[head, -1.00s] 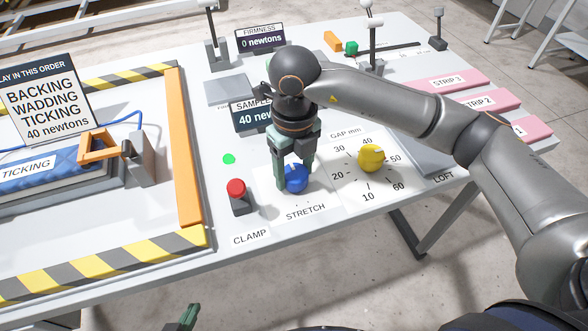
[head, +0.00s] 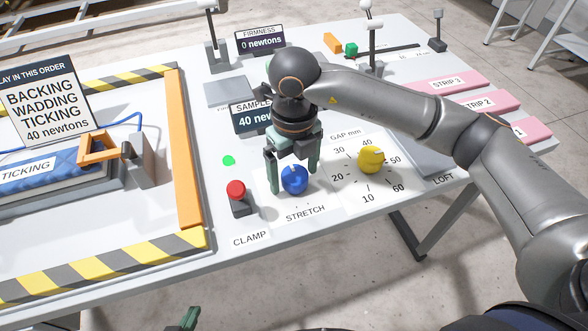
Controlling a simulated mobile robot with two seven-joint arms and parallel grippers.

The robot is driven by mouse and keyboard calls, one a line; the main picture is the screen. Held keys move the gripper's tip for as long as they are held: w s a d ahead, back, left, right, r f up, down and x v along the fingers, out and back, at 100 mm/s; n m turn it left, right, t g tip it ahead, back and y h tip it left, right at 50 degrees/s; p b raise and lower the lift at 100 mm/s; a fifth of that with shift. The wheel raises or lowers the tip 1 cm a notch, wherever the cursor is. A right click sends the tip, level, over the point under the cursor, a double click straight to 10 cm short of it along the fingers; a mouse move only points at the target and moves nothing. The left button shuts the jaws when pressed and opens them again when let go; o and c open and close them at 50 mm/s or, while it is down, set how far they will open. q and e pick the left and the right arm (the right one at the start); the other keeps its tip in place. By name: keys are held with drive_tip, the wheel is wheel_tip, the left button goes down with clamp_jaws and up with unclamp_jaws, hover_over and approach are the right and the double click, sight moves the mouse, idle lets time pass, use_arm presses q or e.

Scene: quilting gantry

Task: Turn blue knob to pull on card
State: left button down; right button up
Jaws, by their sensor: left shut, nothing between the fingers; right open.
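The blue knob (head: 295,180) stands on the white STRETCH plate (head: 322,196) on the table. My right gripper (head: 294,184) points down over it, open, with one finger on each side of the knob; the left finger looks clear of it, and I cannot tell whether the right one touches. The order card (head: 45,100) at the left reads BACKING, WADDING, TICKING, 40 newtons. A dark display (head: 248,117) behind my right gripper shows "SAMPLE" and "40 new", the rest hidden by the gripper. My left gripper (head: 183,320) is shut and empty at the bottom edge, mostly out of view.
A red CLAMP button (head: 237,190) stands left of the knob, and a yellow GAP knob (head: 371,159) right of it. The blue TICKING cloth (head: 62,172) lies in a striped frame (head: 120,265). The firmness display (head: 261,40) reads 0 newtons. Pink strips (head: 455,82) lie at the right.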

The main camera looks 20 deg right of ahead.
sight(294, 173)
wheel_tip(294, 173, up, 13)
drive_tip(key=shift+f+p, duration=0.2)
drive_tip(key=shift+p, duration=0.1)
idle(0.5)
